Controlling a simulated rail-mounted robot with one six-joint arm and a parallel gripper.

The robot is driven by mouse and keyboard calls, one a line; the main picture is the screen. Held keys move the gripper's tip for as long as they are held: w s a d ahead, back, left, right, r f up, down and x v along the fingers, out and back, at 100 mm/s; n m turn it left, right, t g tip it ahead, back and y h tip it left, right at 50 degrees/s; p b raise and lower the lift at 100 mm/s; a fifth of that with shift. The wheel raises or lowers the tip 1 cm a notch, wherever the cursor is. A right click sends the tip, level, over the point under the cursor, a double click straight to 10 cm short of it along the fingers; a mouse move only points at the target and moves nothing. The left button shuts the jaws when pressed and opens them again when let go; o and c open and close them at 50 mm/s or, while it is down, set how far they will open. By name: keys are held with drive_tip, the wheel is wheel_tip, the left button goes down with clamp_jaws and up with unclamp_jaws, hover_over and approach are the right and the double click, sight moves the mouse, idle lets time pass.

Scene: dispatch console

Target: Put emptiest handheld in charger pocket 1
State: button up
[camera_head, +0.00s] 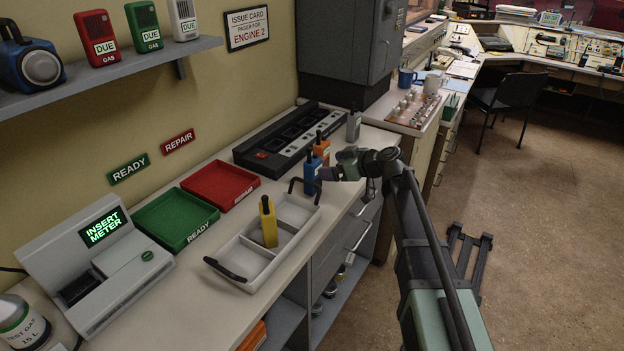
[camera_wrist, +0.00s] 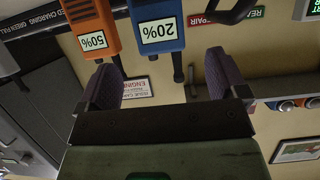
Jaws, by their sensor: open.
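A blue handheld (camera_head: 312,176) stands on the counter beside an orange handheld (camera_head: 322,150). In the wrist view, upside down, the blue handheld (camera_wrist: 158,28) reads 20% and the orange handheld (camera_wrist: 91,25) reads 50%. A yellow handheld (camera_head: 269,222) stands in the divided tray; its reading is not visible. A grey handheld (camera_head: 353,126) stands at the charger's right end, reading not visible. The black charger (camera_head: 262,158) lies along the wall with a row of pockets; pocket numbers are not legible. My gripper (camera_head: 328,173) is open and empty, close beside the blue handheld; its jaws (camera_wrist: 160,68) show apart.
The divided grey tray (camera_head: 292,221) has dark handles. Green (camera_head: 160,236) and red (camera_head: 205,197) trays and a meter tester (camera_head: 95,270) stand left. A grey cabinet (camera_head: 345,50) rises behind the charger. A shelf (camera_head: 120,68) holds gas meters above.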

sight(318, 164)
drive_tip(key=b+x, duration=0.2)
drive_tip(key=x, duration=0.5)
drive_tip(key=shift+w+a, duration=0.2)
drive_tip(key=shift+a, duration=0.1)
drive_tip(key=shift+r, duration=0.1)
drive_tip(key=c, duration=1.2)
